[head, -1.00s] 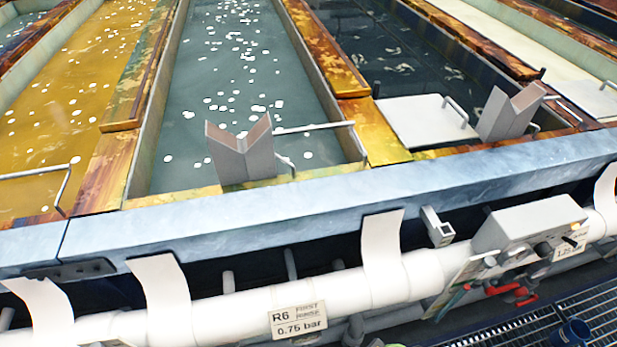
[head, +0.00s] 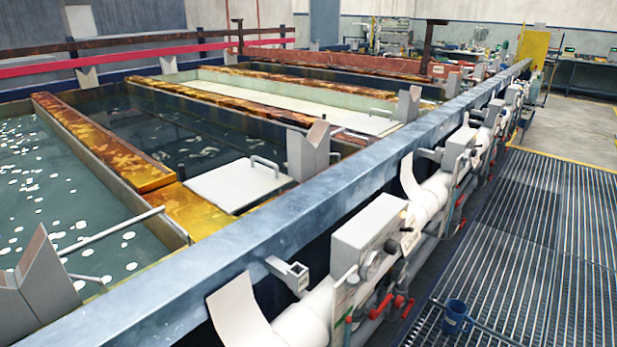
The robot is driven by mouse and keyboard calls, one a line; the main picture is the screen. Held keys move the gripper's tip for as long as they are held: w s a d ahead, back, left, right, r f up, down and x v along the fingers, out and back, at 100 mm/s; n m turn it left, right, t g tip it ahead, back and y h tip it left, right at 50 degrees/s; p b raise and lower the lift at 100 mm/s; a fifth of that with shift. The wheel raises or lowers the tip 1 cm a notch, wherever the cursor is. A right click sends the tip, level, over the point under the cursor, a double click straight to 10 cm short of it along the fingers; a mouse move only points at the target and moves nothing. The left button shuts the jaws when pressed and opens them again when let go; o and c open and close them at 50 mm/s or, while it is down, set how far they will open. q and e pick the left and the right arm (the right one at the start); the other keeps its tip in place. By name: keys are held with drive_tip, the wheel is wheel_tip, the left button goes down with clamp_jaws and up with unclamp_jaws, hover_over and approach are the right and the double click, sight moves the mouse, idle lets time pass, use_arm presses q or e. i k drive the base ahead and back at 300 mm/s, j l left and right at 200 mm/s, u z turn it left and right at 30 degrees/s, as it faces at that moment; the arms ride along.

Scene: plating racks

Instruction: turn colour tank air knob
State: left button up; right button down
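Grey control boxes sit along the white pipe on the front of the tank line. The nearest box (head: 368,236) has a small dark knob (head: 391,246) on its face and red valve handles (head: 390,305) below it. A second box (head: 461,146) is farther along the rail. The labels are too small to read, so I cannot tell which knob belongs to the colour tank. Neither of my grippers shows in the head view.
The blue-grey rail (head: 290,215) runs along the tanks, with V-shaped supports (head: 308,150) standing behind it. A white lid (head: 238,185) lies over the dark tank. A blue mug (head: 455,316) stands on the grating (head: 530,240). The grated walkway on the right is otherwise largely clear.

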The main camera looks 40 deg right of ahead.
sight(399, 300)
drive_tip(key=z, duration=1.95)
drive_tip(key=k+l+u, duration=0.1)
drive_tip(key=l, duration=0.25)
drive_tip(key=k+l+u, duration=0.1)
drive_tip(key=l, duration=0.25)
drive_tip(key=i+l+u, duration=0.15)
drive_tip(key=u, duration=0.25)
drive_tip(key=i+l+u, duration=0.1)
drive_tip(key=l+u, duration=0.3)
drive_tip(key=i+l+u, duration=0.1)
drive_tip(key=u, duration=0.3)
